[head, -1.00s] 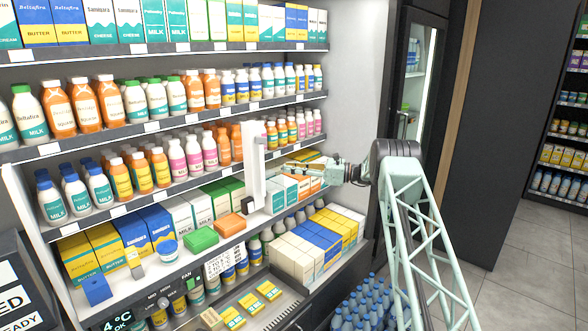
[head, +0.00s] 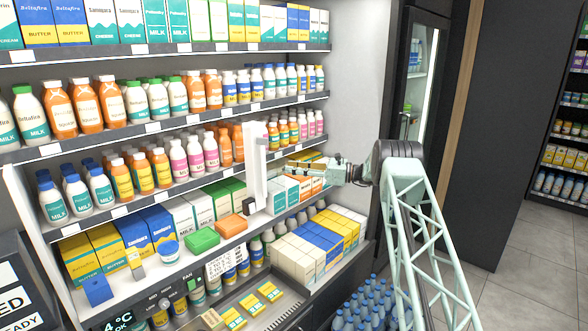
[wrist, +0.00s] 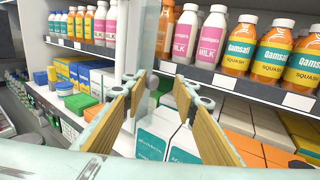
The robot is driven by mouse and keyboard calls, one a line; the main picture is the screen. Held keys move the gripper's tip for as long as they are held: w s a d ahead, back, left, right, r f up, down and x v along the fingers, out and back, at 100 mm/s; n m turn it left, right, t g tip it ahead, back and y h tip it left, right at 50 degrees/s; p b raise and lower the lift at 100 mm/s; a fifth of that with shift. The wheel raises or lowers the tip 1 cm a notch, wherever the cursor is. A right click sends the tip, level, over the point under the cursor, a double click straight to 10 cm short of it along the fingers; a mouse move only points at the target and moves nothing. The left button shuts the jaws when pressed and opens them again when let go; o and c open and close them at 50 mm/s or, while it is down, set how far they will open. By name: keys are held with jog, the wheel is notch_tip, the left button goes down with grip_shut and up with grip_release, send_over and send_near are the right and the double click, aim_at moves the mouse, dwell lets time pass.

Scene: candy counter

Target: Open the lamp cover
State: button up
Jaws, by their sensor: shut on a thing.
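The lamp cover looks to be the tall, narrow white panel (head: 257,170) standing upright at the front of the lower shelves in the head view. My gripper (head: 292,166) reaches in from the right at about the panel's mid-height. The exact contact is partly hidden, and I cannot make out a hinge.
Bottles of squash (wrist: 237,50) and milk stand close behind my fingers. Cartons (head: 283,192) sit just below my gripper. A green box (head: 202,239) and an orange box (head: 231,225) lie left of the panel. The aisle floor (head: 530,240) at the right is clear.

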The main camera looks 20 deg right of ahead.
jog(key=shift+w+a+r, duration=0.1)
jog(key=shift+a, duration=0.1)
jog(key=v, duration=1.2)
jog(key=shift+d, duration=0.25)
